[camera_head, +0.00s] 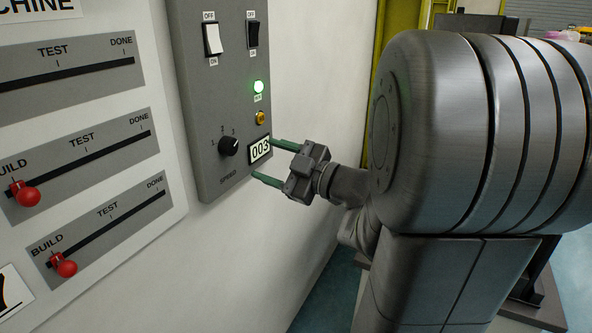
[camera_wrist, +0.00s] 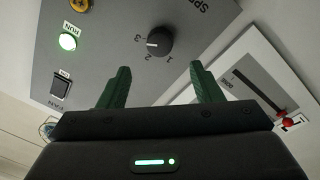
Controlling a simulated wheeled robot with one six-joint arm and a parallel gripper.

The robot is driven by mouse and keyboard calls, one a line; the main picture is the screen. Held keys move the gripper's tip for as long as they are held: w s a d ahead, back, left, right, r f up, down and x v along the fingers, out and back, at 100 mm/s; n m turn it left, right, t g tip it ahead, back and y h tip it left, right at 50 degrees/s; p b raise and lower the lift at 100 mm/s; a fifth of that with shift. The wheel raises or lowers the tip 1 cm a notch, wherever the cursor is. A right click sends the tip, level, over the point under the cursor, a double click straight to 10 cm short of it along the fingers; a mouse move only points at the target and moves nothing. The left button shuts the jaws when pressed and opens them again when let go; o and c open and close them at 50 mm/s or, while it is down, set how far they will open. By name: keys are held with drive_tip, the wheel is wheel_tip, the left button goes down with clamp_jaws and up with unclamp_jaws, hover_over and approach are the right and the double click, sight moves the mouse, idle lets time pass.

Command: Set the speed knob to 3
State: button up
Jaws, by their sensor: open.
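The speed knob (camera_head: 229,146) is a small black dial on the grey control panel, with SPEED printed below it. The display (camera_head: 260,150) beside it reads 003. In the wrist view the knob (camera_wrist: 160,41) has marks 1, 2 and 3 around it, and its pale pointer line is on the side of the 3. My gripper (camera_head: 264,156) is open, with its two green fingers reaching toward the panel near the display. In the wrist view my gripper (camera_wrist: 159,70) is empty, and the knob is ahead of the gap between the fingers, apart from them.
Above the knob are an amber button (camera_head: 261,118), a lit green light (camera_head: 259,87), a white switch (camera_head: 212,39) and a black switch (camera_head: 252,34). Left of the panel are slider tracks with red knobs (camera_head: 26,194). White wall lies right of the panel.

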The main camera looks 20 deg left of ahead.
drive_tip(key=shift+s+d+f, duration=0.1)
drive_tip(key=shift+s+d, duration=0.1)
drive_tip(key=shift+d, duration=1.2)
drive_tip(key=shift+s+d+f, duration=0.1)
drive_tip(key=shift+s+d, duration=0.05)
drive_tip(key=shift+d, duration=1.2)
drive_tip(key=shift+c, duration=0.5)
